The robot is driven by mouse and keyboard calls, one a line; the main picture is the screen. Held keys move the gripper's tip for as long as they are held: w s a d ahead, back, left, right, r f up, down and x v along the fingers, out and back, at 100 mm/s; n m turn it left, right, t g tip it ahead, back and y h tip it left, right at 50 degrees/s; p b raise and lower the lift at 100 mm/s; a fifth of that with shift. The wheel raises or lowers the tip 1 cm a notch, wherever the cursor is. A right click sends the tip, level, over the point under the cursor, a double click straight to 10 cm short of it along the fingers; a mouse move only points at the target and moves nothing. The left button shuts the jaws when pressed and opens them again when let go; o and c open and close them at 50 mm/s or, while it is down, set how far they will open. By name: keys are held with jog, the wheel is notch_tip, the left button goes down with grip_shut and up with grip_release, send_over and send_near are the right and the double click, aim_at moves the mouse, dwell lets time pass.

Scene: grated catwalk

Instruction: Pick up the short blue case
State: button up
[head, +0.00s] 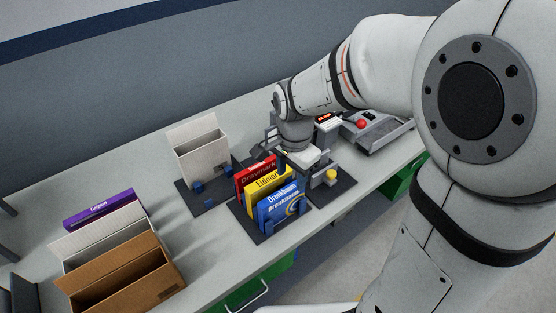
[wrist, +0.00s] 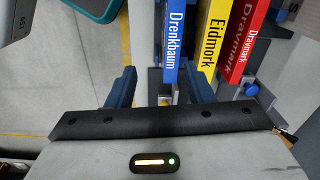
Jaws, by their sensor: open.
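The blue case (head: 282,206), lettered Drenkbaum, stands upright at the front of a dark rack, beside a yellow case (head: 268,182) and a red case (head: 255,172). In the wrist view the blue case (wrist: 175,38) shows its narrow spine, with the yellow case (wrist: 212,40) and red case (wrist: 243,38) to its right. My gripper (head: 298,163) is above the back right end of these cases. In the wrist view my gripper (wrist: 161,88) is open and empty; the blue case lines up between its two blue fingers. I cannot tell the gap in depth.
A purple case (head: 98,208), a white bin (head: 107,240) and a brown bin (head: 125,275) stand at the left. A white holder (head: 200,150) stands behind the rack. A yellow button (head: 331,175) and a grey device with a red button (head: 361,124) are at the right.

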aim_at(282, 193)
jog(key=a+f, duration=0.1)
jog(key=w+f+m, duration=0.1)
jog(key=shift+a+f+m, duration=0.3)
jog(key=shift+a+f, duration=0.1)
jog(key=shift+w+a+f+p, duration=0.1)
jog(key=shift+f+p, duration=0.75)
jog(key=shift+f, duration=2.65)
jog(key=shift+c, duration=0.4)
grip_shut()
